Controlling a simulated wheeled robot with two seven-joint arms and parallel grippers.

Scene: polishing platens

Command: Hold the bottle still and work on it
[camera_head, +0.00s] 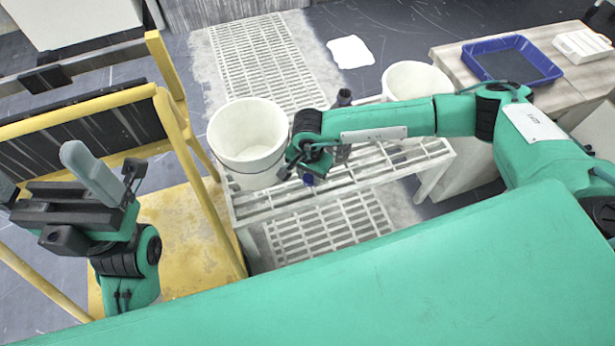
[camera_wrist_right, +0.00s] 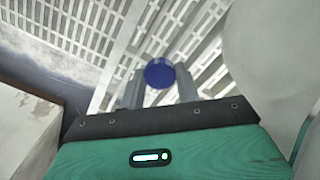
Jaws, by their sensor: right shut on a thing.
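The bottle shows mainly as a round blue cap (camera_wrist_right: 159,73) between the two grey fingers of my right gripper (camera_wrist_right: 160,88) in the right wrist view. In the head view a small blue part of the bottle (camera_head: 308,180) shows under my right gripper (camera_head: 312,170), which is shut on it over the white slatted rack. Most of the bottle's body is hidden.
A white bucket (camera_head: 247,135) stands on the slatted rack (camera_head: 372,166) just left of my right gripper. A second white bucket (camera_head: 415,80) is behind my right forearm. A blue tray (camera_head: 545,65) lies on the table at the upper right. A yellow frame (camera_head: 180,135) stands near my left arm.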

